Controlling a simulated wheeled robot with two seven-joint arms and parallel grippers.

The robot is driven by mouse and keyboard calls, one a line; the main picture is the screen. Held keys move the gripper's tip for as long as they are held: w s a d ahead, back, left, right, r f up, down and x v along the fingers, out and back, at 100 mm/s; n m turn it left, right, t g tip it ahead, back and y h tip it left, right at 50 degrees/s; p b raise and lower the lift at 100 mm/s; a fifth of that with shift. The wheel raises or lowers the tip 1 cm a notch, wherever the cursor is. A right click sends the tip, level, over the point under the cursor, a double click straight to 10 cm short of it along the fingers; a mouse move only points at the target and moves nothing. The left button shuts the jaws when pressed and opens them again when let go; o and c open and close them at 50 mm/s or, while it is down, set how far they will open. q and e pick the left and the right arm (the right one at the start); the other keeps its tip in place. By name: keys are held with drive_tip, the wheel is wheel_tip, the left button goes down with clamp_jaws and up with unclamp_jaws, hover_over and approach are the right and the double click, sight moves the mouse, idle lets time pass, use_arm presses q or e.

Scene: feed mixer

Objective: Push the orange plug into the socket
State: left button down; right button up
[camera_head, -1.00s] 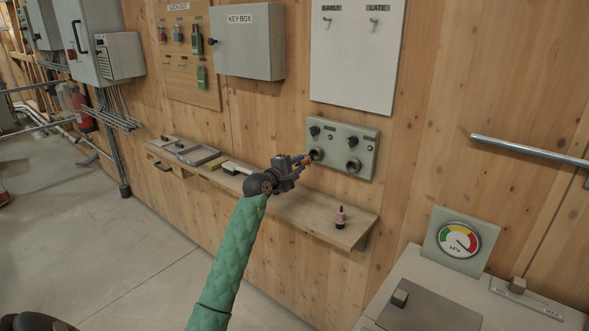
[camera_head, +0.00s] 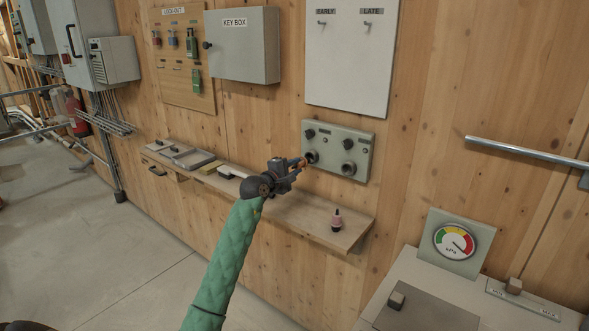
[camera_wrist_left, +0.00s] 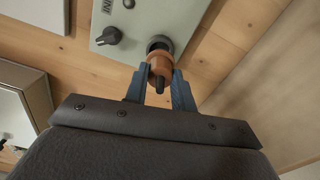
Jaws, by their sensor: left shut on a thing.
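The orange plug (camera_wrist_left: 160,67) is between the fingers of my left gripper (camera_wrist_left: 160,80), which is shut on it. In the wrist view the plug is in front of a dark round socket (camera_wrist_left: 160,44) on the grey-green panel and overlaps its lower part. I cannot tell whether the plug's tip is inside the socket. In the head view my left gripper (camera_head: 290,168) holds the plug (camera_head: 297,164) just left of and below the left socket (camera_head: 311,157). A second socket (camera_head: 348,169) is to the right on the same panel. My right gripper is not in view.
A wooden shelf (camera_head: 290,213) runs under the panel, with a small pink bottle (camera_head: 336,220) at its right end. Trays (camera_head: 193,159) lie at its left. A key box (camera_head: 243,45) and a white board (camera_head: 349,60) hang above. A gauge (camera_head: 454,242) stands at lower right.

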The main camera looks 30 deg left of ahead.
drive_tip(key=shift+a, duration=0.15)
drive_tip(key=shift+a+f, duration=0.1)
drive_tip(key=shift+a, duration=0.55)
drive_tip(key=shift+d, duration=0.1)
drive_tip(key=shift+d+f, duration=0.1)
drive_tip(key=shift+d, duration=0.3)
use_arm(q)
drive_tip(key=shift+b, duration=0.35)
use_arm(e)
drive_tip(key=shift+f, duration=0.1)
use_arm(q)
drive_tip(key=shift+w+d+b, duration=0.1)
drive_tip(key=shift+w+b, duration=0.2)
drive_tip(key=shift+w, duration=0.8)
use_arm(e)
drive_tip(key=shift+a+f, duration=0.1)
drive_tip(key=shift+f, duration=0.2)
